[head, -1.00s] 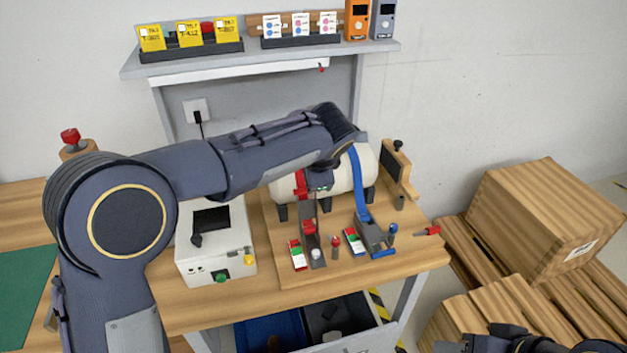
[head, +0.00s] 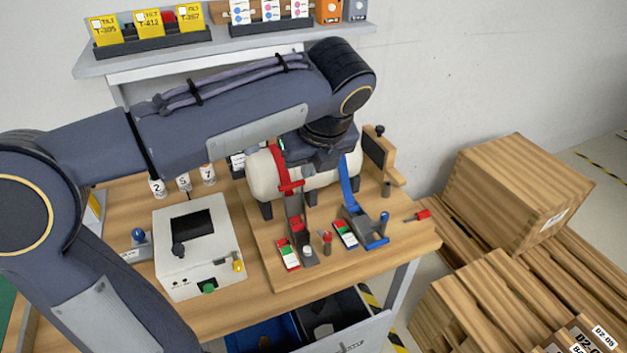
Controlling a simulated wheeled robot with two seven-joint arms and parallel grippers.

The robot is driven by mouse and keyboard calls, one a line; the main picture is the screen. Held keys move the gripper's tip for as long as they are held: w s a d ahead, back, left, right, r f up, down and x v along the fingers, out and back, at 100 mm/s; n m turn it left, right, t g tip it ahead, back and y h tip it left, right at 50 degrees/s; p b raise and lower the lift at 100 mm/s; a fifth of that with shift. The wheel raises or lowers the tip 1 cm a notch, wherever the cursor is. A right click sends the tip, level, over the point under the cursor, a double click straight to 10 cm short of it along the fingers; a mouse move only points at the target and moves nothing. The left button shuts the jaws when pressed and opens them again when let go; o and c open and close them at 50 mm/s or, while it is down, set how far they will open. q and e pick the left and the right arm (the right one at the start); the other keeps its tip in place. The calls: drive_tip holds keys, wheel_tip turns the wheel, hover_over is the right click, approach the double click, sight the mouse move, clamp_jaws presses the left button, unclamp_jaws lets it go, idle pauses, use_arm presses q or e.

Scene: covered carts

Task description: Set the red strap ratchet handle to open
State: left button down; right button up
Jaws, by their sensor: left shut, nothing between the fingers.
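The red strap (head: 279,160) runs over a cream cylinder (head: 262,178) on the cart's wooden top. Its ratchet (head: 296,207) lies in front of the cylinder, with grey metal plates and red parts; its exact handle angle is hard to tell. My left gripper (head: 318,163) points down just above and right of the red strap, in front of the cylinder. It is shut and empty; its fingertips are hard to make out, and I cannot tell if they touch anything. A blue strap (head: 349,182) with its own ratchet (head: 364,227) is to the right. My right gripper is out of view.
A white box with a dark screen (head: 215,255) stands left of the ratchets. A small red-topped peg (head: 327,243) stands between them. A shelf with yellow cards (head: 146,23) is behind. Wooden crates (head: 520,190) stand at right. Bins sit below the top.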

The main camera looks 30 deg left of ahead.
use_arm(q)
approach(293, 184)
wheel_tip(293, 184, down, 4)
drive_tip(key=s+d, duration=0.2)
drive_tip(key=shift+w+a+f+p, duration=0.3)
drive_tip(key=shift+w+a+f, duration=1.15)
drive_tip(key=shift+a, duration=0.2)
drive_tip(key=shift+w+a+r+p, duration=0.3)
drive_tip(key=shift+a+p, duration=0.1)
drive_tip(key=shift+p, duration=0.3)
drive_tip(key=shift+w+a+f, duration=0.15)
drive_tip(key=shift+w+a, duration=0.05)
drive_tip(key=shift+f, duration=0.1)
drive_tip(key=shift+d, duration=0.1)
